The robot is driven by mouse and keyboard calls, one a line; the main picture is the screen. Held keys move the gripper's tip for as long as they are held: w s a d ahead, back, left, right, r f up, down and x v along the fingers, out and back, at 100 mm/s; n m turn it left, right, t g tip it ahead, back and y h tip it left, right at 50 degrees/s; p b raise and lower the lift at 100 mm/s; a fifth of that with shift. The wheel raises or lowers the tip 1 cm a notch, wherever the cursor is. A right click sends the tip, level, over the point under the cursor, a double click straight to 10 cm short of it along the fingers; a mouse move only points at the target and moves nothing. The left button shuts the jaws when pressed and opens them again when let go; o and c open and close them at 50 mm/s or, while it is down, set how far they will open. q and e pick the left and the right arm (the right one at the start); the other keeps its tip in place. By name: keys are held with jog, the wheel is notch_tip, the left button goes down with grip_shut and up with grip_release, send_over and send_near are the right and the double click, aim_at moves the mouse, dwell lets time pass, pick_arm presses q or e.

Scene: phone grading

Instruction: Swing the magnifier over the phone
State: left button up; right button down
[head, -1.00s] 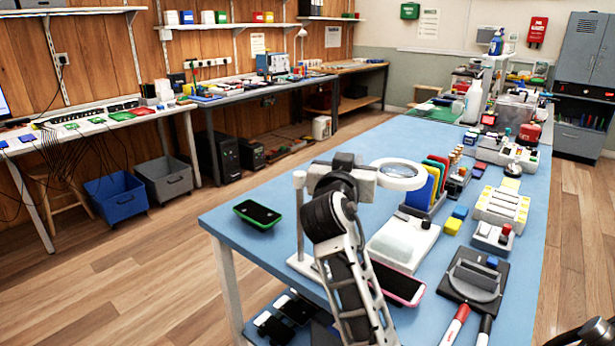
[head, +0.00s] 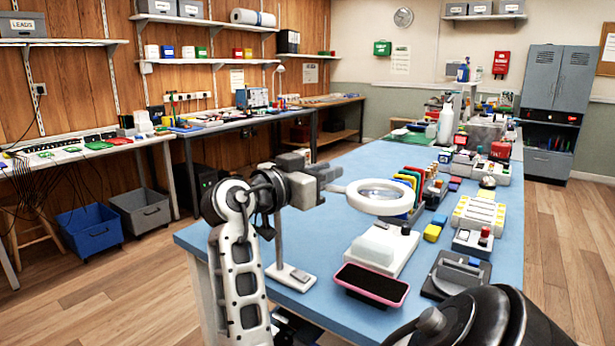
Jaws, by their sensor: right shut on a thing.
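The magnifier is a white ring lens (head: 380,196) on an arm from a thin grey post (head: 279,240) with a flat foot on the blue table. The ring hangs above the table, in the picture just above a white pad (head: 383,246) and in front of the coloured cards. A pink-edged phone (head: 372,284) lies face up on a dark stand, nearer than the ring, not under it in the picture.
A dark part of mine covers the bottom right. The table's far left is clear.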

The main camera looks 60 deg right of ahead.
jog(key=shift+r, duration=0.15)
jog(key=c, duration=1.4)
grip_release()
jog(key=shift+s, duration=0.1)
jog(key=shift+a, duration=0.2)
jog(key=b+v, duration=0.2)
jog(key=v, duration=1.3)
jog(key=shift+a, duration=0.3)
